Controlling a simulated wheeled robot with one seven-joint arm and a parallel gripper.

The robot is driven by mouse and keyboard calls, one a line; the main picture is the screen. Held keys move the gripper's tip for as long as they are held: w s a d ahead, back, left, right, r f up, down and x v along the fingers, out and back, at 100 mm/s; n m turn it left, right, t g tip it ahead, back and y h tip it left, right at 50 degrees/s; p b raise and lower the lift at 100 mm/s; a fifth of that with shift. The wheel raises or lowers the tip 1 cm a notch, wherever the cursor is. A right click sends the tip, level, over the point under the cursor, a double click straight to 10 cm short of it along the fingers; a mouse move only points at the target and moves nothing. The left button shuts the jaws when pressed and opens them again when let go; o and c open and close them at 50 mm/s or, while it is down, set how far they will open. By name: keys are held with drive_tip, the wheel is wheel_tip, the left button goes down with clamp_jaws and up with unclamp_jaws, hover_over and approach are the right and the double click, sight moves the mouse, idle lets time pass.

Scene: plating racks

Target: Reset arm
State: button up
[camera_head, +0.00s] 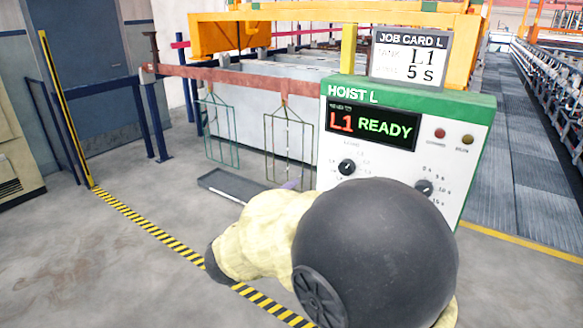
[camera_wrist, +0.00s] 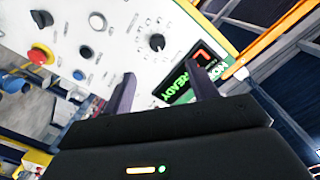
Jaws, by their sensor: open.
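My arm fills the lower middle of the head view, in front of the hoist panel (camera_head: 340,150), and hides much of the panel's lower part. The panel has a green top marked HOIST L and a display (camera_head: 370,128) reading "L1 READY". In the wrist view my gripper (camera_wrist: 163,92) is open, its two dark fingers apart with nothing between them. The panel face (camera_wrist: 110,50) lies beyond the fingers. The display (camera_wrist: 190,80) shows partly behind the right finger. A red button (camera_wrist: 41,54), a blue button (camera_wrist: 79,75) and knobs show on the panel.
A job card (camera_head: 410,55) reading "L1 5 S" stands above the panel. Wire racks (camera_head: 289,145) hang from a reddish bar (camera_head: 230,80) at left. A grey tray (camera_head: 235,186) lies on the floor beneath. A yellow-black floor line (camera_head: 150,225) crosses the open floor at left.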

wheel_tip(320, 180, down, 7)
drive_tip(key=w+d+n+g+y+p, duration=0.1)
drive_tip(key=d+n+g+y+p, duration=0.15)
drive_tip(key=n+y, duration=0.75)
drive_tip(key=s+d+f+n+g+p, duration=0.1)
drive_tip(key=s+d+f+n+g, duration=0.1)
drive_tip(key=s, duration=0.7)
drive_tip(key=s+d+f+n+g+p, duration=0.2)
drive_tip(key=s+d+f+n+g, duration=0.1)
drive_tip(key=s+d+f+g, duration=0.2)
drive_tip(key=s+d+g, duration=0.2)
drive_tip(key=s, duration=0.1)
drive_tip(key=shift+s+f, duration=0.25)
drive_tip(key=shift+s, duration=0.15)
drive_tip(key=shift+a, duration=0.1)
clamp_jaws()
idle(1.7)
